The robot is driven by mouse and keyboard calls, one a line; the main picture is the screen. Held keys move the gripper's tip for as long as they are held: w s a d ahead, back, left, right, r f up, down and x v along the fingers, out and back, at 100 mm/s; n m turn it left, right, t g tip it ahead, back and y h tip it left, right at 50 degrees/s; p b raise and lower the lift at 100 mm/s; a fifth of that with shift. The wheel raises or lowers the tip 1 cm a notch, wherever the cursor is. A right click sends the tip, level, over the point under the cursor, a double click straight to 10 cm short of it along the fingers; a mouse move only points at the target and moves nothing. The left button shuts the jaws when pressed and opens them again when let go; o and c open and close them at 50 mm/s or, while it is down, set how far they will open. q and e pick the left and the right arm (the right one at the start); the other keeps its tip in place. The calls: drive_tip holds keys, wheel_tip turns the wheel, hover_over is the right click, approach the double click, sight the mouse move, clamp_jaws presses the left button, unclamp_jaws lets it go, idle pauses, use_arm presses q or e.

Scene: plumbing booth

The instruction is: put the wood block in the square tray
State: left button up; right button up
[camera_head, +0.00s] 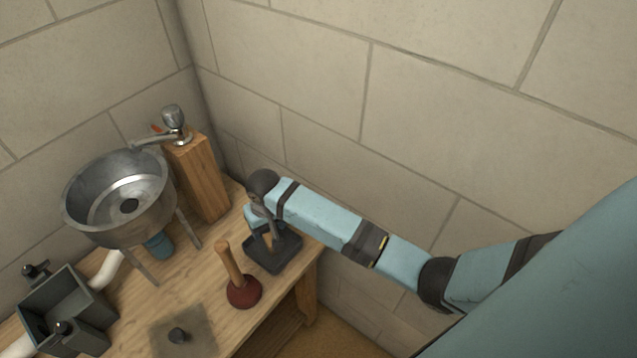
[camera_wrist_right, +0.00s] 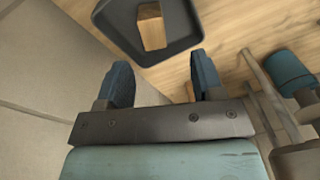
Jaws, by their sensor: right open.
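The dark square tray (camera_head: 290,255) sits on the wooden bench near its right edge, and its rim also shows at the top of the right wrist view (camera_wrist_right: 112,28). The wood block (camera_wrist_right: 151,26) is inside the tray's walls in the right wrist view. My right gripper (camera_head: 262,222) is over the tray in the head view and partly covers it. In the wrist view the right gripper (camera_wrist_right: 163,76) has its fingers apart with nothing between them, and the block is clear of both fingertips. My left gripper is not in view.
A plunger (camera_head: 242,289) stands just left of the tray. A metal basin (camera_head: 115,200) on legs and a wooden post (camera_head: 198,175) with a tap stand farther left, with a blue part (camera_head: 159,246) below the basin. Stone walls close in behind the bench.

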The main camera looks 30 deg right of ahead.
drive_tip(key=s+f, duration=0.1)
drive_tip(key=s, duration=0.1)
drive_tip(key=s+f+t+y, duration=0.1)
drive_tip(key=s+f, duration=0.1)
drive_tip(key=s+a+f+t, duration=0.1)
drive_tip(key=s+f, duration=0.1)
drive_tip(key=shift+n+y, duration=0.3)
drive_tip(key=shift+n, duration=0.1)
drive_tip(key=s+d+r+n+t, duration=0.1)
drive_tip(key=s+t, duration=0.3)
drive_tip(key=s, duration=0.4)
drive_tip(key=s+d+r+n+t+y, duration=0.1)
drive_tip(key=s+d+t, duration=0.2)
drive_tip(key=s, duration=0.6)
drive_tip(key=shift+s+d+r+t, duration=0.15)
drive_tip(key=shift+d+r+t, duration=0.1)
drive_tip(key=shift+d+t, duration=0.25)
drive_tip(key=shift+a, duration=0.1)
drive_tip(key=shift+r, duration=0.1)
